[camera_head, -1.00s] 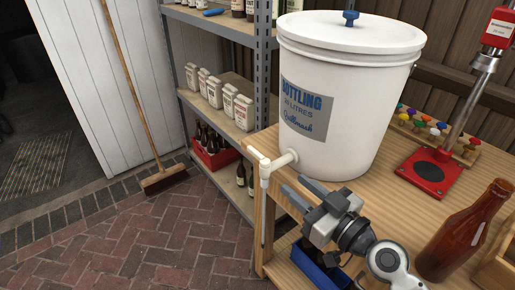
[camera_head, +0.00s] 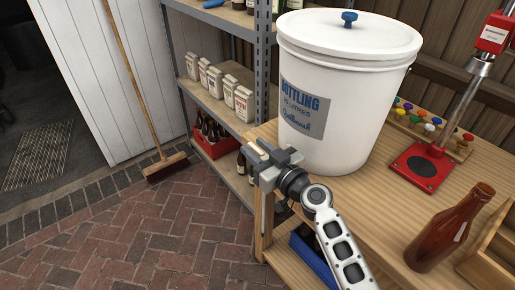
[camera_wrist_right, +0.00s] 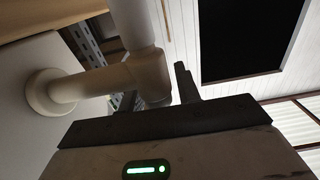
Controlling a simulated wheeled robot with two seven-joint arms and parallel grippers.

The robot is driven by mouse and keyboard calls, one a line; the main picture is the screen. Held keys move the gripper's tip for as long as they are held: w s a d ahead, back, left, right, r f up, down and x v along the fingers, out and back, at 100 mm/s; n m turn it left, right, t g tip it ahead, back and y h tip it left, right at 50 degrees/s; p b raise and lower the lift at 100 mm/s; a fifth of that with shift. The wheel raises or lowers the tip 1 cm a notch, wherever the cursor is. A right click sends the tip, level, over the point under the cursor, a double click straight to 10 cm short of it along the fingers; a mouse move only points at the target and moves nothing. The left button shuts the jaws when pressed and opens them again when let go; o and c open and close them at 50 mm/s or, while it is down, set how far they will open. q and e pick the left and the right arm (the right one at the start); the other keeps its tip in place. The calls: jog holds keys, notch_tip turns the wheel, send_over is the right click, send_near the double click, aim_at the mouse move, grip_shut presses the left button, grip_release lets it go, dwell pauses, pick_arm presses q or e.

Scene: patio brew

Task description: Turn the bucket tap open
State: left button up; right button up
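The white bucket (camera_head: 350,110) with the blue "BOTTLING" label stands on the wooden bench. Its white tap (camera_wrist_right: 140,75) fills the upper left of the right wrist view, its stem entering a round collar on the bucket wall. In the head view my right gripper (camera_head: 264,157) is at the tap and hides most of it. Its fingers look apart, around or beside the tap's upper part. In the wrist view one dark finger (camera_wrist_right: 186,84) stands right of the tap with a small gap; the other finger is not clearly visible. My left gripper is in neither view.
A brown bottle (camera_head: 450,228) stands on the bench (camera_head: 375,205) near a wooden box. A red-based capper (camera_head: 422,168) and coloured caps are behind. A metal shelf with cartons (camera_head: 225,88) is at left; a blue crate (camera_head: 312,258) sits below the bench edge.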

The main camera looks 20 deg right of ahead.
grip_shut()
jog(key=shift+f+n+g+y+b, duration=0.35)
jog(key=shift+y+b, duration=0.25)
jog(key=shift+b, duration=0.55)
jog(key=shift+n+y+b, duration=0.4)
jog(key=shift+n+b, duration=0.05)
jog(key=shift+b, duration=0.4)
jog(key=y+b, duration=0.1)
jog(key=n+g+b, duration=0.1)
jog(key=b, duration=0.1)
jog(key=shift+s+a+r+y, duration=0.15)
jog(key=shift+a+r+y, duration=0.1)
jog(key=shift+y, duration=0.15)
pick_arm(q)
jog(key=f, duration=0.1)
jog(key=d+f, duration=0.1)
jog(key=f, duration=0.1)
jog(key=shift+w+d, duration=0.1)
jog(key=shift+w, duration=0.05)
pick_arm(e)
jog(key=shift+r+g, duration=0.15)
jog(key=shift+g, duration=0.1)
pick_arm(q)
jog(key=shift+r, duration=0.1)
pick_arm(e)
grip_release()
